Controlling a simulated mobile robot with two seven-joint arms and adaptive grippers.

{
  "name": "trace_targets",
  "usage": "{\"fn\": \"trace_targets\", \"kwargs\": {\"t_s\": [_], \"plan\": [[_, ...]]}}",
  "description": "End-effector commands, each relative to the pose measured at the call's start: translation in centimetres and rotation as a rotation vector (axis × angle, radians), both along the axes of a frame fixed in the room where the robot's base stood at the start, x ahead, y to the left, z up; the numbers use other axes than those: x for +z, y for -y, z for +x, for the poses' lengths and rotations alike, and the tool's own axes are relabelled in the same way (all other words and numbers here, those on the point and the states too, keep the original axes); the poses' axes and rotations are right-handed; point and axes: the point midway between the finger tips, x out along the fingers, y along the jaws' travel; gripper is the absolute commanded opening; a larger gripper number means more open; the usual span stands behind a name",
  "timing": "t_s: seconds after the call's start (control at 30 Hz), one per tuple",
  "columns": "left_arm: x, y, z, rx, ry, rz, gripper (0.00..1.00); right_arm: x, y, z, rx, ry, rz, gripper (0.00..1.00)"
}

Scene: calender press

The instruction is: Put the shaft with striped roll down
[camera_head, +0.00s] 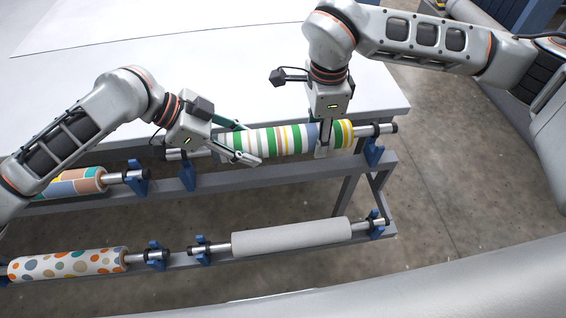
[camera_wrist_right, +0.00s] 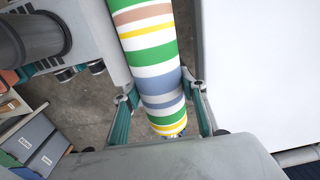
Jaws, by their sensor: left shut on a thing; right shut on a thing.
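The shaft with the striped roll (camera_head: 285,139), banded in green, white, yellow and blue, lies level over the upper rail of the rack in the head view. Its right shaft end (camera_head: 378,129) is over a blue holder (camera_head: 374,152); I cannot tell whether it rests in it. My left gripper (camera_head: 248,143) is shut around the roll's left part. My right gripper (camera_head: 325,140) is shut around the roll's right part. In the right wrist view the roll (camera_wrist_right: 160,75) runs between the two fingers. Another blue holder (camera_head: 187,178) stands below the left shaft end.
A white table (camera_head: 210,60) lies behind the rack. A roll with coloured blocks (camera_head: 75,184) sits at the left of the upper rail. A dotted roll (camera_head: 68,264) and a plain grey roll (camera_head: 290,237) lie on the lower rail. Bare floor is at the right.

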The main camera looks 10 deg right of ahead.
Motion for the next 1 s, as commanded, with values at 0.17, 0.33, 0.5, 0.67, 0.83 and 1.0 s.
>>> {"fn": "trace_targets", "kwargs": {"t_s": [0.17, 0.33, 0.5, 0.67, 0.83, 1.0], "plan": [[-0.2, 0.0, 0.0, 0.0, 0.0, -0.001, 0.07, -0.2, 0.0, 0.0, 0.0, 0.0, 0.0, 0.07], [-0.9, 0.0, 0.0, 0.001, -0.002, -0.001, 0.07, -0.9, 0.0, 0.0, 0.0, -0.002, 0.0, 0.07], [-1.8, 0.0, 0.0, 0.001, -0.005, -0.001, 0.07, -1.9, 0.0, 0.0, 0.0, -0.005, 0.0, 0.07], [-2.8, 0.0, -0.1, 0.001, -0.009, -0.001, 0.07, -2.9, 0.0, -0.1, 0.0, -0.009, 0.0, 0.07], [-3.9, 0.0, -0.1, 0.0, -0.014, -0.001, 0.07, -3.9, 0.0, -0.1, 0.0, -0.014, 0.0, 0.07], [-5.0, 0.0, -0.2, 0.001, -0.021, -0.001, 0.07, -5.1, 0.0, -0.2, 0.0, -0.021, 0.0, 0.07]]}}
